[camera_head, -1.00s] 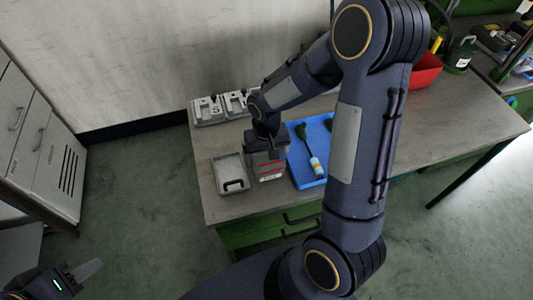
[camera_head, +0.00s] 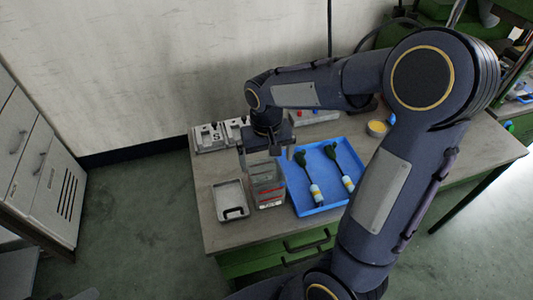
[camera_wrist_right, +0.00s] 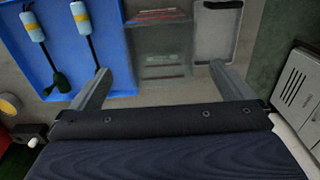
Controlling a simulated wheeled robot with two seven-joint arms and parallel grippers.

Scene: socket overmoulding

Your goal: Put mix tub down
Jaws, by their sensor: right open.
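A see-through, box-shaped tub (camera_head: 267,186) with a red and white label stands upright on the bench, beside the blue tray; I take it as the mix tub. It also shows in the right wrist view (camera_wrist_right: 160,45). My right gripper (camera_head: 267,158) is above the tub, with its fingers spread. In the right wrist view, the open gripper (camera_wrist_right: 160,72) has one finger toward each side of the tub, with gaps and no contact visible. Only a pale tip of my left gripper (camera_head: 84,294) shows at the bottom edge.
A small grey tray (camera_head: 231,198) lies close left of the tub. The blue tray (camera_head: 320,205) on the right holds two green-handled tools. Grey fixtures (camera_head: 208,138) and a yellow cup (camera_head: 378,128) are behind. The bench's front edge is near.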

